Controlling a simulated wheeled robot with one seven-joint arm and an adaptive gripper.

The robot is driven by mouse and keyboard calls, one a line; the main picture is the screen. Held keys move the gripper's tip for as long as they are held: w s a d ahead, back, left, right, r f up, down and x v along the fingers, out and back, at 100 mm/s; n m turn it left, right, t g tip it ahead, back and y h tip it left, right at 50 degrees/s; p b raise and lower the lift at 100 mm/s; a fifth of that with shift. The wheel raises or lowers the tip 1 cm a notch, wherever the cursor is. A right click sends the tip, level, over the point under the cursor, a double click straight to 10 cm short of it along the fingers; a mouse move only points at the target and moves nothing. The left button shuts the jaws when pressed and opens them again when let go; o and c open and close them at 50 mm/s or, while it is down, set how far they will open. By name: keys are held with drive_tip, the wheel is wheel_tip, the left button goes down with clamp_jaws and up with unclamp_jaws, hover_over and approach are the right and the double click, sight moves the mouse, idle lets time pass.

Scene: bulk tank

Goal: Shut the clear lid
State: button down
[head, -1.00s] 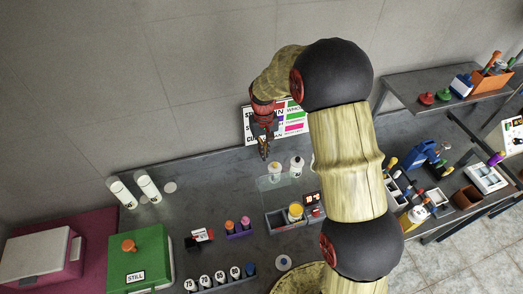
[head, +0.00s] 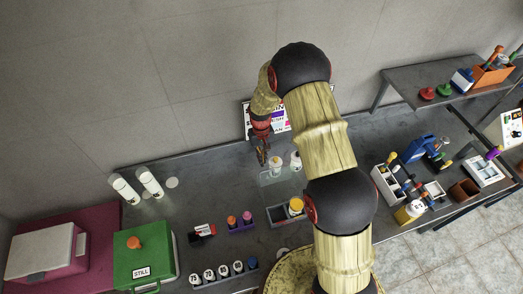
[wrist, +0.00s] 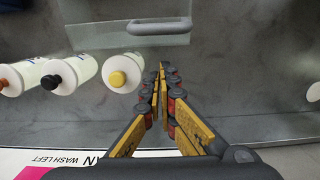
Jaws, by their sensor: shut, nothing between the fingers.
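The clear lid (head: 272,180) stands raised at the back of a grey bin box (head: 284,215) on the bench. In the wrist view it is a see-through panel (wrist: 110,40) with a grey bar handle (wrist: 160,26) near the top of the picture. My gripper (head: 263,158) is behind and above the lid, fingers pointing down. In the wrist view my gripper (wrist: 162,72) is shut and empty, its tips below the panel's edge and handle in the picture. I cannot tell any contact with the lid.
White bottles (head: 275,167) stand close beside my gripper; the wrist view shows a yellow-capped bottle (wrist: 122,73) just left of the fingers. A sign (head: 283,118) stands behind.

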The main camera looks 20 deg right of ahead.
drive_tip(key=shift+s+r+p, duration=0.2)
drive_tip(key=shift+s+r, duration=0.25)
drive_tip(key=shift+s, duration=0.2)
drive_tip(key=shift+s+r+p, duration=0.15)
drive_tip(key=shift+s+r, duration=0.25)
drive_tip(key=shift+s, duration=0.25)
drive_tip(key=shift+r, duration=0.1)
drive_tip(key=shift+s+r+t, duration=0.3)
drive_tip(key=shift+s, duration=0.05)
drive_tip(key=shift+s+r+b, duration=0.1)
drive_tip(key=shift+s+b, duration=0.05)
drive_tip(key=shift+b, duration=0.15)
